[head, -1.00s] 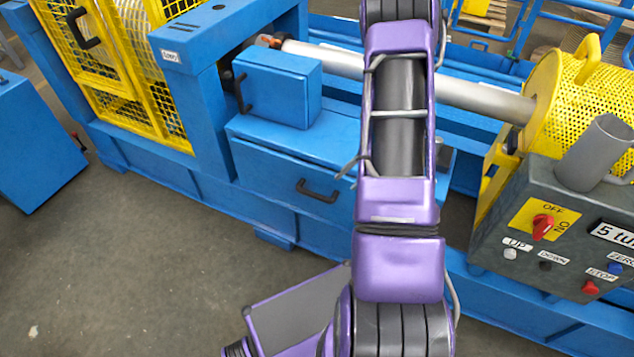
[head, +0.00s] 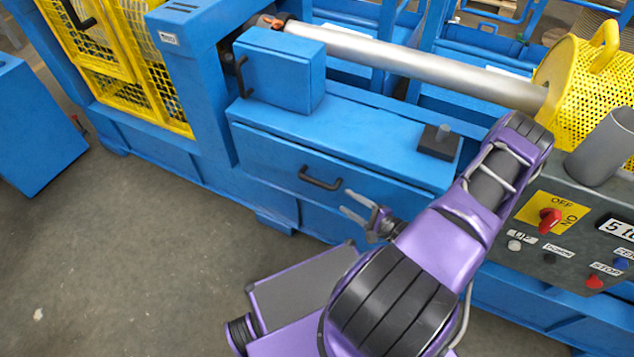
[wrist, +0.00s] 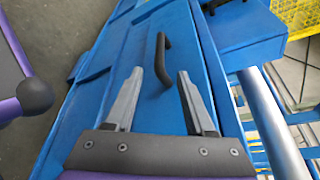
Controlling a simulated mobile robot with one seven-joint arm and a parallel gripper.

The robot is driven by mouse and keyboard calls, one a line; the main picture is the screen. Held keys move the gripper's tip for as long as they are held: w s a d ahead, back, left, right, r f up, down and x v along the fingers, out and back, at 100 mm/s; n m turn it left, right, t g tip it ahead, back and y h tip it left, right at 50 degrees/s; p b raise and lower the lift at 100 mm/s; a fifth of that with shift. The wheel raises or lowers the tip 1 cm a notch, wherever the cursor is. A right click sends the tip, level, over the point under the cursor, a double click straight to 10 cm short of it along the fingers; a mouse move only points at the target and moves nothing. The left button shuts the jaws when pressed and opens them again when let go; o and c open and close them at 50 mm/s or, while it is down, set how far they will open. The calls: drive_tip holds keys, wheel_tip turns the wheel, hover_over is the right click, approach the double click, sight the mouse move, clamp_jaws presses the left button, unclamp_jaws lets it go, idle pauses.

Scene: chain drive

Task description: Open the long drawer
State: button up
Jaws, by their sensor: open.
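The long drawer (head: 265,167) is a wide blue front low in the blue machine, and it looks shut. Its black bar handle (head: 320,178) sits near the middle of the front. In the wrist view the handle (wrist: 161,60) lies just beyond and between my fingertips, not touched as far as I can tell. My gripper (head: 355,206) is open and empty, a little right of and below the handle in the head view. In the wrist view both grey fingers of my gripper (wrist: 160,76) stand apart on either side of the handle's line.
A small blue box (head: 290,75) with its own black handle stands above the drawer's left part. A black block (head: 438,143) sits on the ledge at right. A grey control box (head: 545,235) with knobs is at right. The floor (head: 130,260) in front is clear.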

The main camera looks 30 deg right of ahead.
sight(323, 186)
drive_tip(key=b+x, duration=0.1)
drive_tip(key=x, duration=1.3)
clamp_jaws()
idle(0.9)
